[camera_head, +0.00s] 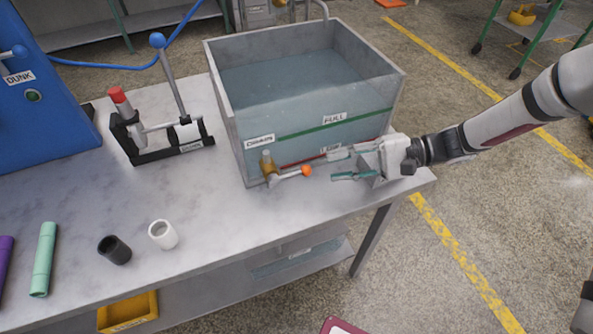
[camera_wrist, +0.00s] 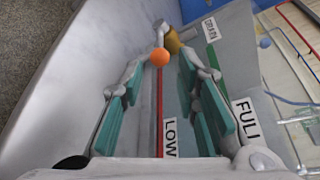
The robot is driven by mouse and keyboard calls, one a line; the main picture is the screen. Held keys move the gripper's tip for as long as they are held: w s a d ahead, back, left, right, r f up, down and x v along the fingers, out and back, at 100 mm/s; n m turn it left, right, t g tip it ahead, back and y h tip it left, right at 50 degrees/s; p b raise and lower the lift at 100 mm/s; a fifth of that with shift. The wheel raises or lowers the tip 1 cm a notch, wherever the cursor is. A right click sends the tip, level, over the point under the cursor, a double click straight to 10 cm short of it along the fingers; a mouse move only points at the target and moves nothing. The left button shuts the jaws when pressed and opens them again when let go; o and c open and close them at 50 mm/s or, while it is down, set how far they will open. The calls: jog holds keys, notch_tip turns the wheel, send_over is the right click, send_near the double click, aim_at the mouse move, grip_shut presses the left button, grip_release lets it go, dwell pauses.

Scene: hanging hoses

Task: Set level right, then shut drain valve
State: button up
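The clear water tank (camera_head: 222,85) stands on the bench, with a green FULL line (camera_head: 300,133) and a lower red LOW line on its front wall. Water (camera_head: 300,80) shows inside; I cannot tell its exact level against the lines. The brass drain valve (camera_head: 268,163) sits low at the front left, under its label. Its lever points right and ends in an orange ball (camera_head: 306,170), also in the wrist view (camera_wrist: 159,57). My gripper (camera_head: 338,165) is open and empty, right of the ball. In the wrist view the ball lies just beyond and between the fingertips (camera_wrist: 163,76).
A black lever stand (camera_head: 150,150) with red and blue knobs stands left of the tank. A blue DUNK box (camera_head: 50,110) is at far left. A green tube (camera_head: 44,258), black cup (camera_head: 114,250) and white cup (camera_head: 163,234) are on the front left. The bench front before the valve is clear.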

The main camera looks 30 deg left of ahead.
aim_at(305, 172)
jog(key=x, duration=0.9)
jog(key=shift+s+a+f+p, duration=0.2)
jog(key=shift+a+p, duration=0.1)
jog(key=shift+p, duration=0.1)
grip_shut()
